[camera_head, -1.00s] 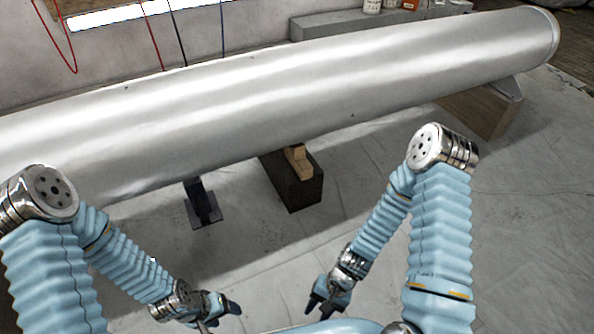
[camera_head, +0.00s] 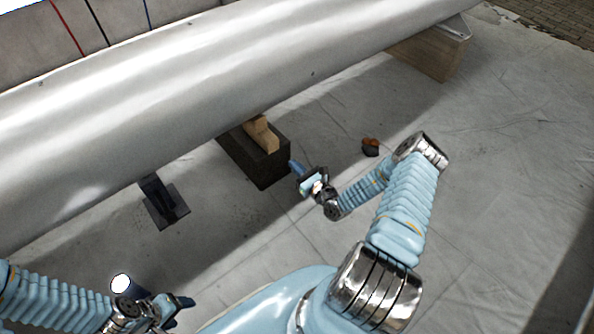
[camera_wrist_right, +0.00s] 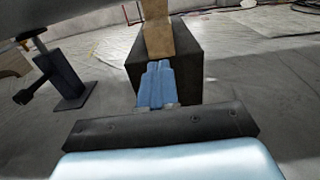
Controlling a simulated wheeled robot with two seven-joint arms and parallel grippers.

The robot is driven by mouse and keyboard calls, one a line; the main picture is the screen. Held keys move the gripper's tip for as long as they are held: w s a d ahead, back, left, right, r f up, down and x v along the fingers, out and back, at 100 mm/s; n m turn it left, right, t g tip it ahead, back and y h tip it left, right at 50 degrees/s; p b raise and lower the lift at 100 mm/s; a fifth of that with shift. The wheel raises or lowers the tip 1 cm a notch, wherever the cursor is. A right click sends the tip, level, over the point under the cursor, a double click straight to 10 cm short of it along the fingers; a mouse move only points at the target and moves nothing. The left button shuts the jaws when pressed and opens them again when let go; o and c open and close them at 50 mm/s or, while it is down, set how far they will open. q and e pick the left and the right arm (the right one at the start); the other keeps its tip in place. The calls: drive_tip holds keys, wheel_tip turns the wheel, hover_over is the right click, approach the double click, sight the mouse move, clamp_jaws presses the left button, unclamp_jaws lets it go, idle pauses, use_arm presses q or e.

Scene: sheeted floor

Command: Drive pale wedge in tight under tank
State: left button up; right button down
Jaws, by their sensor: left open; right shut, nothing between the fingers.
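The silver tank (camera_head: 200,75) lies across the head view. The pale wooden wedge (camera_head: 262,134) lies on a dark block (camera_head: 265,172), with its far end under the tank and its near end sticking out. The wedge (camera_wrist_right: 168,40) also shows in the right wrist view, on top of the block (camera_wrist_right: 190,75). My right gripper (camera_head: 294,168) is shut and empty, just in front of the block's near end. Its blue fingers (camera_wrist_right: 155,82) point toward the wedge; I cannot tell whether they touch. My left gripper (camera_head: 184,303) is open and empty, low over the floor.
A dark metal stand (camera_head: 165,205) is left of the block, below the tank. A wooden support (camera_head: 432,52) stands under the tank at the right. A small orange and dark object (camera_head: 370,147) lies on the sheet near my right arm. The sheeted floor (camera_head: 500,200) at right is clear.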

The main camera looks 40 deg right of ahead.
sight(274, 145)
use_arm(q)
drive_tip(key=shift+d+f+b, duration=0.1)
drive_tip(key=shift+f+b, duration=0.5)
drive_tip(key=shift+f, duration=0.1)
use_arm(e)
drive_tip(key=w, duration=0.9)
drive_tip(key=shift+a, duration=0.4)
drive_tip(key=w+b, duration=0.1)
drive_tip(key=w, duration=0.2)
drive_tip(key=shift+w+a, duration=0.15)
drive_tip(key=shift+w, duration=0.05)
use_arm(q)
drive_tip(key=shift+s+d+f, duration=0.1)
drive_tip(key=shift+f, duration=0.3)
use_arm(e)
drive_tip(key=shift+r, duration=0.15)
